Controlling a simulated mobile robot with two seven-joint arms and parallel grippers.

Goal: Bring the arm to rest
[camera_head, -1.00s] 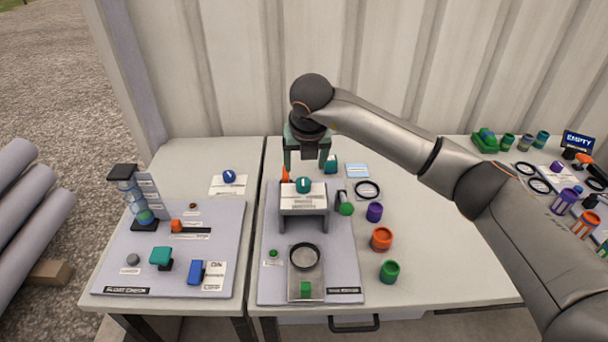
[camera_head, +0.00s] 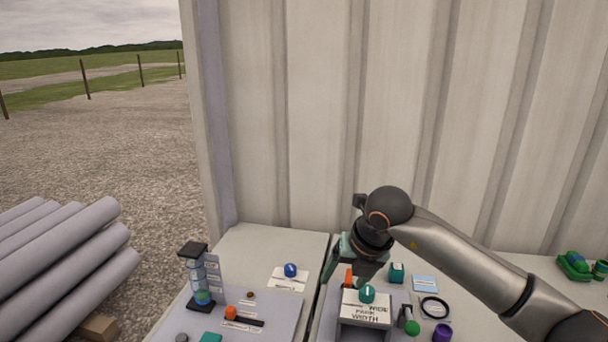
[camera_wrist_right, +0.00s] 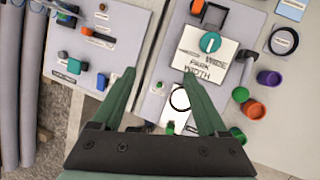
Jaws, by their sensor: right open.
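My right gripper (camera_head: 352,274) is at the back of the right-hand table, its arm coming in from the right. In the right wrist view its two green fingers (camera_wrist_right: 157,80) are spread apart with nothing between them. My left gripper is not in view.
The left table holds a clear column (camera_head: 198,278), a blue knob (camera_head: 290,270) and an orange block (camera_head: 231,312). Near the stand are a black ring (camera_head: 434,307), a purple cup (camera_head: 442,332) and a teal block (camera_head: 397,273). A corrugated wall (camera_head: 400,120) stands behind.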

